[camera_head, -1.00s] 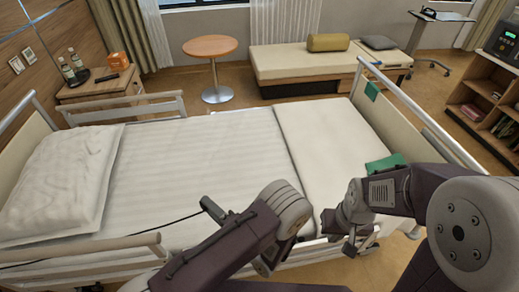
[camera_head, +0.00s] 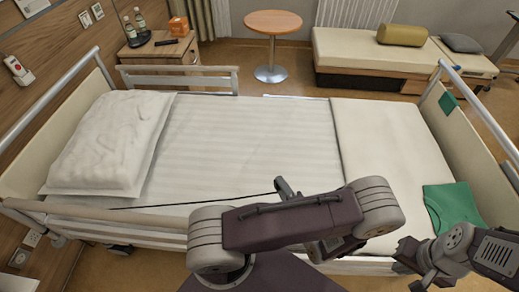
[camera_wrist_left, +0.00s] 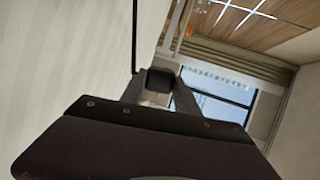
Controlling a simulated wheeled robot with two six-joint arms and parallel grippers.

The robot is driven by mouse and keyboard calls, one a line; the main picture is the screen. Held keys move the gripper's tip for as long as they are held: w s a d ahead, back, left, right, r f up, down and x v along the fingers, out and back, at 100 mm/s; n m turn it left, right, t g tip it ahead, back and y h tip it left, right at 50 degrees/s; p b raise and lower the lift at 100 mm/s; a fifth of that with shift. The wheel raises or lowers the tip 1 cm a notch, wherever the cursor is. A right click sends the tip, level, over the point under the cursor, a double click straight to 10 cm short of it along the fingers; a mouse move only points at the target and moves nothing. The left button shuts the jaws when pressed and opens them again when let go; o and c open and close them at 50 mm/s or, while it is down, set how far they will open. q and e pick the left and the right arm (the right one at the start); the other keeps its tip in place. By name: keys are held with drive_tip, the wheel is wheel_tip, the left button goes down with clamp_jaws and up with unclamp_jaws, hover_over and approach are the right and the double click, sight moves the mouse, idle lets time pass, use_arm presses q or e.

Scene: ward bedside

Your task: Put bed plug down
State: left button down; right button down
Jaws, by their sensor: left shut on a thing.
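The bed plug (camera_wrist_left: 160,80) is a small dark block in the left wrist view, between the two grey fingers of my left gripper (camera_wrist_left: 160,92). The gripper is shut on it. A thin black cable (camera_wrist_left: 134,35) runs from beside it. In the head view the cable (camera_head: 190,204) stretches left across the near side of the bed. A dark grey tip of my left gripper (camera_head: 286,188) shows just behind my left arm, which hides the rest. My right gripper (camera_head: 408,258) is low at the right, near the bed's front edge; its jaw opening is unclear.
The white bed (camera_head: 250,150) fills the middle, with a pillow (camera_head: 112,145) at left and a green cloth (camera_head: 453,205) at right. A near side rail (camera_head: 110,220) borders it. Wall sockets (camera_head: 31,238) show at lower left. A bedside cabinet (camera_head: 158,58) stands behind.

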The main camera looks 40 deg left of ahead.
use_arm(q)
drive_tip(key=s+d+f+n+g+h, duration=0.4)
drive_tip(key=s+f+n+g, duration=0.45)
drive_tip(key=s+f, duration=0.4)
drive_tip(key=w+d+r+n+g+h, duration=0.2)
drive_tip(key=w+d+n+h, duration=0.1)
drive_tip(key=d+n+h, duration=0.3)
drive_tip(key=w+a+r+n+t+h, duration=0.2)
drive_tip(key=w+a+r, duration=0.1)
drive_tip(key=w, duration=0.2)
drive_tip(key=shift+w+r+n+h, duration=0.2)
drive_tip(key=shift+w+n+h, duration=0.15)
drive_tip(key=shift+w+h, duration=0.05)
drive_tip(key=shift+d+t, duration=0.1)
drive_tip(key=shift+t, duration=0.15)
